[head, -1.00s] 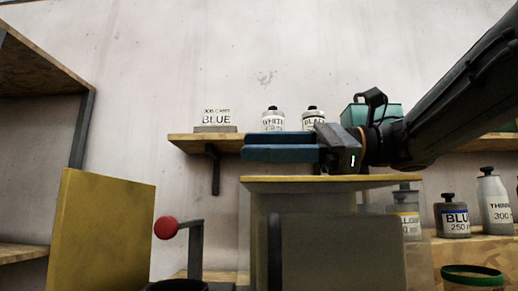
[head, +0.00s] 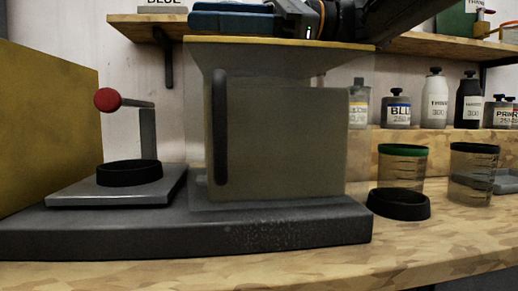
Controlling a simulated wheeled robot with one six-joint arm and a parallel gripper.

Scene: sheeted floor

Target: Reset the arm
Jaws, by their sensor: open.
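My gripper (head: 233,16) is at the top of the head view, above the yellow-topped machine cabinet (head: 278,140). Its two blue fingers point left and look apart, with nothing seen between them. My dark arm comes in from the upper right. The top edge of the picture cuts off part of the arm.
The machine's dark base (head: 270,226) carries a red-knobbed lever (head: 107,100) and a black ring (head: 129,173). Right of it are a loose black ring (head: 398,204), a green-rimmed cup (head: 402,165), a black-rimmed cup (head: 472,172) and several bottles (head: 435,97). The bench front is clear.

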